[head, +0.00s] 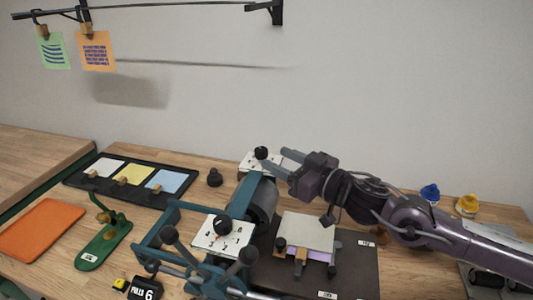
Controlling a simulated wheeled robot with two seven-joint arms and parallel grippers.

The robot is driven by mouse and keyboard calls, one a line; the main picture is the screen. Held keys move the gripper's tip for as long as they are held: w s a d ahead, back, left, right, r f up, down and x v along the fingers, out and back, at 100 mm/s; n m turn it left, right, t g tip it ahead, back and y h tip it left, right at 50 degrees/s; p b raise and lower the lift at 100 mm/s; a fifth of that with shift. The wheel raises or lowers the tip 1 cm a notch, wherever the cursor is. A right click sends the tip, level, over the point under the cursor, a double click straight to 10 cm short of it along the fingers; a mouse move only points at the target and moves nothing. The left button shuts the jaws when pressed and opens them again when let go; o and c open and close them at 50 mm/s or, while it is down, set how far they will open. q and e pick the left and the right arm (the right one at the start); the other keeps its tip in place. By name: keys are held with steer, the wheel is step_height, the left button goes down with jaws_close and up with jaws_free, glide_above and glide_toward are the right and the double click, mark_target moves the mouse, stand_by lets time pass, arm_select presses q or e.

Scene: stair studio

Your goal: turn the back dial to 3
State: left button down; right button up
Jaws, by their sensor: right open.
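The back dial is a black knob (261,153) on a white plate (249,166) at the far end of a teal press (184,203). Its pointer and marks are too small to read. My right gripper (283,161) comes in from the right. It is open, with its two fingers pointing left, just right of the back dial, and nothing shows between them. Whether a finger touches the plate I cannot tell. A front dial (223,224) sits on another white, marked plate (209,239) nearer the front. My left gripper is out of view.
The press has a grey roller (262,201) and a handle with several knobs. A dark board (355,270) holds a pale plate (308,229).

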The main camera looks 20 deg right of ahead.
mark_target(266, 153)
steer(key=x, duration=0.3)
steer(key=shift+a+r+p, duration=0.1)
steer(key=shift+r+p, duration=0.15)
steer(key=shift+p, duration=0.05)
steer(key=shift+w+a+f, duration=0.15)
steer(key=shift+w+a, duration=0.25)
steer(key=shift+w, duration=0.15)
steer(key=c, duration=1)
steer(key=shift+y+p, duration=0.3)
